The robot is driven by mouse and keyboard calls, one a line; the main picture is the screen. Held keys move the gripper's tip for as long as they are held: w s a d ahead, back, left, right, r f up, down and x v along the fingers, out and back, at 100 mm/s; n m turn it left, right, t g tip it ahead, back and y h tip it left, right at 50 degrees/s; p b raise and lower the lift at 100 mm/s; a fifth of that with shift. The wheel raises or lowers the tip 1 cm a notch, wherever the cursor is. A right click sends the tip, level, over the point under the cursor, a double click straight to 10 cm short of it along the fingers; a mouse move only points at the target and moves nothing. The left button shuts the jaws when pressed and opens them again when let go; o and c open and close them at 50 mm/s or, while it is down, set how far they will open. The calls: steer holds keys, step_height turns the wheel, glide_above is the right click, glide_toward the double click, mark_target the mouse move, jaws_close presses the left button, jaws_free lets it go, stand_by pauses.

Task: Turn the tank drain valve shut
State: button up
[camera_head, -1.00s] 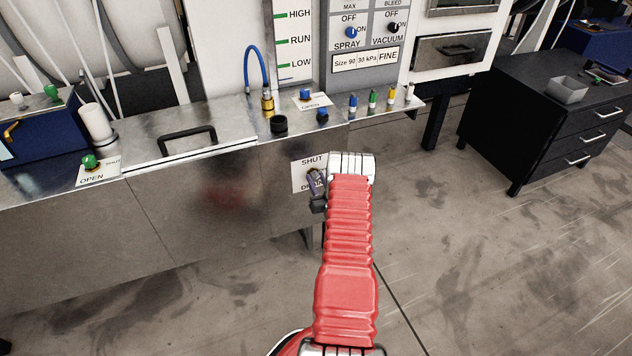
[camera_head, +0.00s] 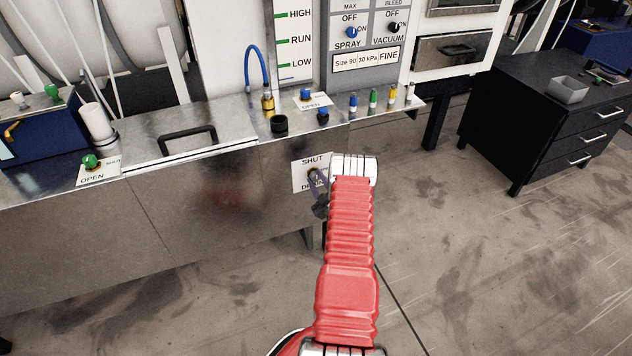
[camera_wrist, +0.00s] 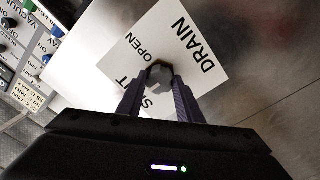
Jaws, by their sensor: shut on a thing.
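The drain valve is a small grey knob (camera_wrist: 160,72) in the wrist view, on a white label plate (camera_wrist: 196,45) that reads DRAIN, OPEN and SHUT. My gripper (camera_wrist: 160,90) is shut on the knob, with one purple finger on each side of it. In the head view the label plate (camera_head: 308,162) is on the front of the metal tank, and my gripper (camera_head: 317,184) is at it, partly hidden by my red arm. The knob's exact pointing direction is hard to tell.
The metal tank top (camera_head: 228,136) carries a black handle (camera_head: 187,138), a green valve (camera_head: 90,161) and several small fittings. A control panel (camera_head: 368,40) stands behind. A black drawer cabinet (camera_head: 540,115) stands at right. The floor between is clear.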

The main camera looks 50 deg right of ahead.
steer(key=shift+w+a+n, duration=0.25)
steer(key=shift+w+n, duration=0.05)
steer(key=shift+n, duration=0.2)
steer(key=o, duration=0.8)
steer(key=shift+o, duration=1.2)
steer(key=shift+s+d, duration=0.1)
steer(key=shift+s, duration=0.1)
steer(key=v, duration=1.3)
steer(key=shift+s, duration=0.3)
steer(key=shift+f, duration=0.2)
